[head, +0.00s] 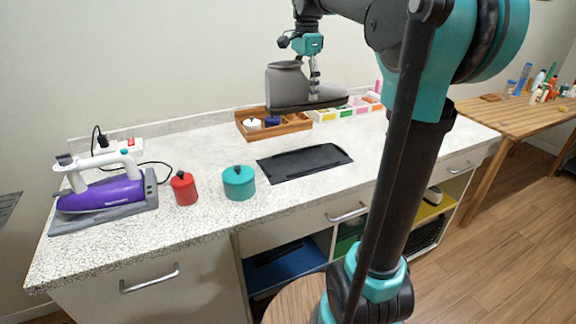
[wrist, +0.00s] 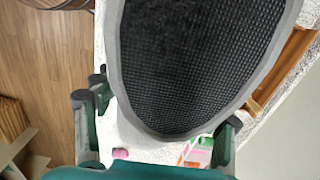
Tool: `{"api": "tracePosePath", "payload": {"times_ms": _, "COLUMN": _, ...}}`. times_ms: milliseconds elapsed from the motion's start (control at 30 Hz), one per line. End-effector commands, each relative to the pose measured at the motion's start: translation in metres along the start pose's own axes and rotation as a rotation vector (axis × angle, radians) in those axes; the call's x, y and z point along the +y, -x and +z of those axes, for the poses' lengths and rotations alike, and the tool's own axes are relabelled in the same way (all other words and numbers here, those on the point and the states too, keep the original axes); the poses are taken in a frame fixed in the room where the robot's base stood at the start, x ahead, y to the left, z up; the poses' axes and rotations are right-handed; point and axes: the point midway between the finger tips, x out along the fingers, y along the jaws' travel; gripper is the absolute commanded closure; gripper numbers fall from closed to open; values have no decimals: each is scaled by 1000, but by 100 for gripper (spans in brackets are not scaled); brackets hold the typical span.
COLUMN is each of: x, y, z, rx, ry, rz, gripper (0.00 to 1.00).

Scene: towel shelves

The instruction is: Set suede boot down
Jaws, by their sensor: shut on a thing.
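The grey suede boot (head: 287,82) hangs in the air above the back of the counter, its shaft up at the left and its toe to the right. My gripper (head: 314,88) is shut on it near the middle. In the wrist view the boot (wrist: 190,60) fills the upper middle as a dark textured surface with a grey rim, with a finger on either side. The exact contact of the fingertips is hard to see.
On the white speckled counter (head: 215,218) lie a black mat (head: 305,162), a wooden tray (head: 290,128), a teal pot (head: 239,183), a red canister (head: 184,189) and a purple iron (head: 100,195). Colourful bins (head: 345,110) stand behind. The mat is clear.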

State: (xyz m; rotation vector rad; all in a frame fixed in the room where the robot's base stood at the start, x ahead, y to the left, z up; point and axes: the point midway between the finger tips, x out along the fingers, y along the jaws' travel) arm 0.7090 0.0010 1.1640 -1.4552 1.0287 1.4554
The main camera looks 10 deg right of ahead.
Motion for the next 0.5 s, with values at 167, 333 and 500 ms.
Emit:
{"api": "tracePosePath", "payload": {"times_ms": 167, "x": 0, "y": -17, "z": 0, "rx": 0, "ry": -29, "rz": 0, "gripper": 74}}
{"api": "tracePosePath", "payload": {"times_ms": 333, "x": 0, "y": -56, "z": 0, "rx": 0, "ry": -28, "rz": 0, "gripper": 74}}
{"api": "tracePosePath", "payload": {"times_ms": 500, "x": 0, "y": -97, "z": 0, "rx": 0, "ry": -27, "rz": 0, "gripper": 74}}
